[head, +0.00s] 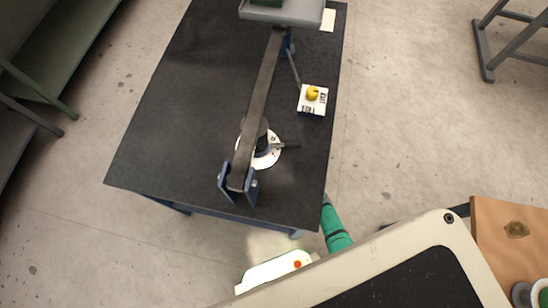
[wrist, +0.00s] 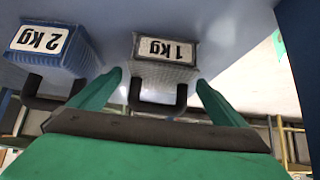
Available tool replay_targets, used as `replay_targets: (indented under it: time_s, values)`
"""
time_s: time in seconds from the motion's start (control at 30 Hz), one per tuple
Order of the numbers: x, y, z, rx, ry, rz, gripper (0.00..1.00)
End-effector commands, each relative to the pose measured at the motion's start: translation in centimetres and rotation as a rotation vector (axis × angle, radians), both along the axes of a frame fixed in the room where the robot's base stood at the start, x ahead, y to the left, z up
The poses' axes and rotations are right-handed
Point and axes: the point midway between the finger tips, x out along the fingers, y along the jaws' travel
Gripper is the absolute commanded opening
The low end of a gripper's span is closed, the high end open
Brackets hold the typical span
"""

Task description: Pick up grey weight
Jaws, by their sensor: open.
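The grey weight (wrist: 165,62), with a white "1 kg" label and a black handle (wrist: 158,98), is near the middle of the wrist view. My gripper (wrist: 158,84) is open, with one green finger on each side of the handle. I cannot tell whether the fingers touch it. The grey weight cannot be made out in the head view, nor can my fingers.
A blue weight (wrist: 56,47) labelled "2 kg", with its own black handle, is left of the grey one. In the head view, a dark table (head: 185,90) carries a long beam (head: 262,100) and a yellow object (head: 312,93) on a white card.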

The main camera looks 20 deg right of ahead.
Motion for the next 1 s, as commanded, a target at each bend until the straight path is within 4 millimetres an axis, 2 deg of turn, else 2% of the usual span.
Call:
replay_targets:
  time_s: [0.23, 0.53, 0.87, 1.0]
  values:
    - [0.8, 1.1, -1.4, -0.001, 0.002, 0.002, 0.96]
    - [0.8, 1.2, -1.5, -0.001, 0.0, 0.001, 0.96]
    - [0.8, 1.2, -1.5, -0.001, 0.0, 0.001, 0.17]
    - [0.9, 1.2, -1.4, 0.0, -0.002, 0.0, 0.17]
